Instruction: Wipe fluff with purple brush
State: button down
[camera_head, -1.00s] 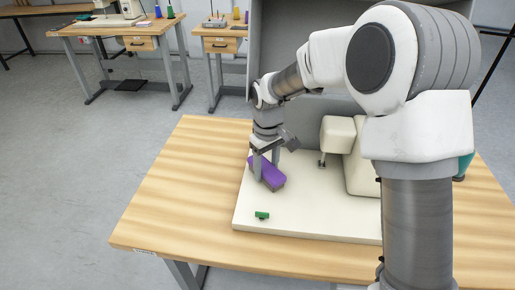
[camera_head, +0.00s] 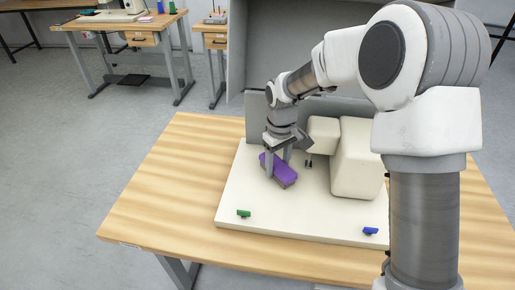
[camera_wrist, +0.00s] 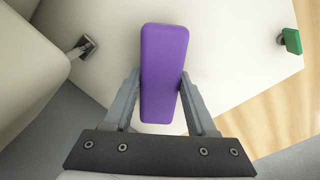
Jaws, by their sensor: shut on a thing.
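The purple brush (camera_head: 280,170) is a block with a purple top and a greyish lower part. It is at the white base of the machine, near its left side. My gripper (camera_head: 279,160) is shut on the brush from above, with one finger on each side. The wrist view shows the brush (camera_wrist: 163,70) between both fingers of the gripper (camera_wrist: 161,88). Whether the brush touches the base cannot be told. I cannot make out any fluff in these frames.
The white base (camera_head: 300,215) lies on a wooden table (camera_head: 150,190). A white machine head (camera_head: 355,160) with a presser part stands right of the brush. A green piece (camera_head: 244,213) and a blue piece (camera_head: 370,231) sit near the base's front edge. The left of the table is clear.

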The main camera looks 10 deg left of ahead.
jog(key=shift+d+r, duration=0.2)
jog(key=shift+d, duration=0.2)
notch_tip(320, 180, up, 8)
jog(key=p, duration=0.6)
jog(key=shift+a, duration=0.1)
jog(key=shift+f, duration=0.1)
